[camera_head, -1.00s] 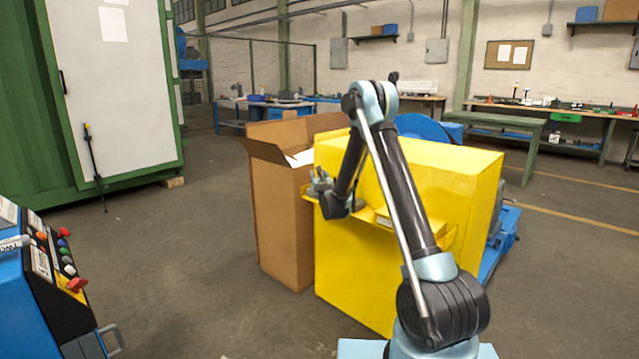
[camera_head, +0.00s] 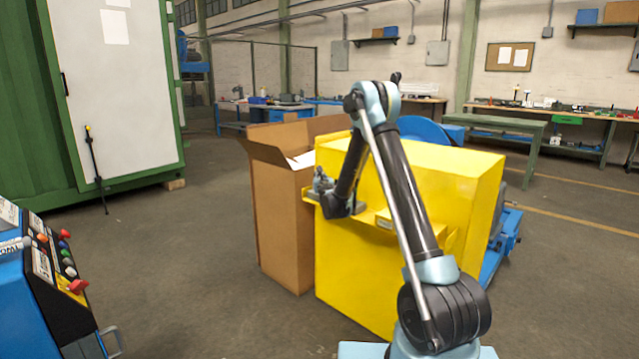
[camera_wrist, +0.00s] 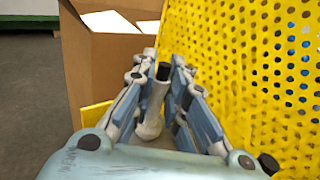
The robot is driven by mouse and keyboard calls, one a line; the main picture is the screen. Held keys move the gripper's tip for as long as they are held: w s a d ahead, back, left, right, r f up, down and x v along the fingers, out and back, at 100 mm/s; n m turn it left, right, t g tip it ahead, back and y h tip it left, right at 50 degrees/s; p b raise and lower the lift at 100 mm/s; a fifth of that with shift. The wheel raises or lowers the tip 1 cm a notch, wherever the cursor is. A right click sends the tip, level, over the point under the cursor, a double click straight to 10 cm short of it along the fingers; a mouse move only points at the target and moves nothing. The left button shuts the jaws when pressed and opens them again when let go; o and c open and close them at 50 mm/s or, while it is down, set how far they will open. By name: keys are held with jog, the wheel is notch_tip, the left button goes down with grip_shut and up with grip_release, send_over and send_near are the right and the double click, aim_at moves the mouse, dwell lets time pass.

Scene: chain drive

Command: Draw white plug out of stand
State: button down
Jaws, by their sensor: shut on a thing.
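My gripper (camera_wrist: 163,88) is at the upper left edge of the yellow box-shaped guard. Its two jointed fingers are closed from both sides on a white, rod-like plug (camera_wrist: 150,112). The plug points away from the wrist, and a dark piece (camera_wrist: 163,71) shows beside its far end. In the head view my gripper (camera_head: 321,183) is small and hides the plug. I cannot make out the stand clearly, nor tell whether the plug is still seated in it.
The yellow guard (camera_head: 405,165) has a perforated face (camera_wrist: 250,75) close to the right of my fingers. An open cardboard box (camera_head: 277,225) stands just left of it. A blue control panel (camera_head: 35,300) is at lower left. The floor between is clear.

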jog(key=shift+r, duration=4)
jog(key=shift+s, duration=0.1)
